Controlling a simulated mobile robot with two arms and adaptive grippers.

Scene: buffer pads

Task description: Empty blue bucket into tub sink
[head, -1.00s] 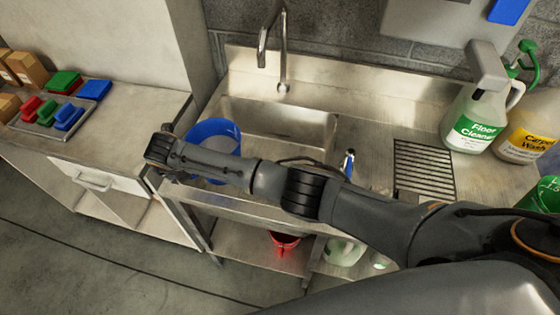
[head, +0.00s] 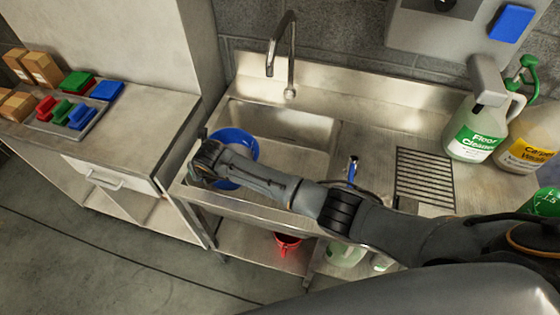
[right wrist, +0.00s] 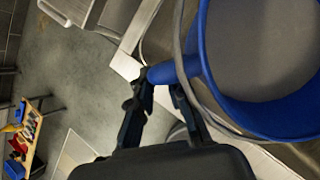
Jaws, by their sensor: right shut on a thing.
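The blue bucket (head: 240,141) is at the front left of the tub sink (head: 290,125), over its left front edge. It hides that corner of the basin. My right gripper (head: 196,165) reaches across from the right and is at the bucket's left side. My left gripper is not in view.
A faucet (head: 290,50) stands behind the basin. A drain grate (head: 425,178) and floor cleaner jug (head: 475,130) are to the right. A counter with a tray (head: 68,123) of coloured blocks is at left. A red bucket (head: 287,243) sits on the lower shelf.

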